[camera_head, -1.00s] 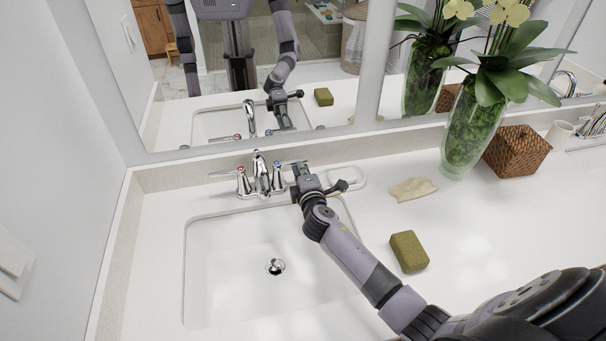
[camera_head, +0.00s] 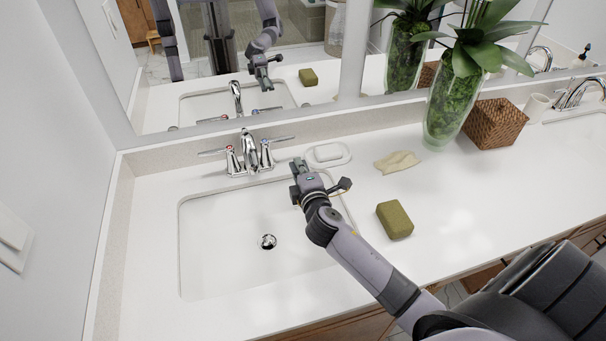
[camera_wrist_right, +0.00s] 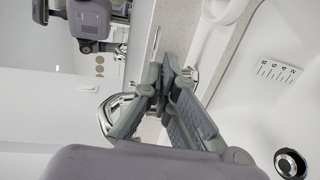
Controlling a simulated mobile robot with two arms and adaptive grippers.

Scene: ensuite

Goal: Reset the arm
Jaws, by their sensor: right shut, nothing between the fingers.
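My right arm reaches in from the lower right in the head view. Its gripper (camera_head: 298,166) hovers over the back right corner of the sink (camera_head: 225,240), beside the faucet (camera_head: 249,155). In the right wrist view the gripper's fingers (camera_wrist_right: 167,65) meet at the tips with nothing between them. The faucet's chrome shows partly behind the fingers in that view. My left gripper is not in view.
A white soap dish (camera_head: 341,163) stands just right of the gripper. A beige cloth (camera_head: 398,162) and a green sponge (camera_head: 395,220) lie on the counter. A glass vase (camera_head: 450,108) and wicker basket (camera_head: 494,124) stand farther right. A mirror covers the back wall.

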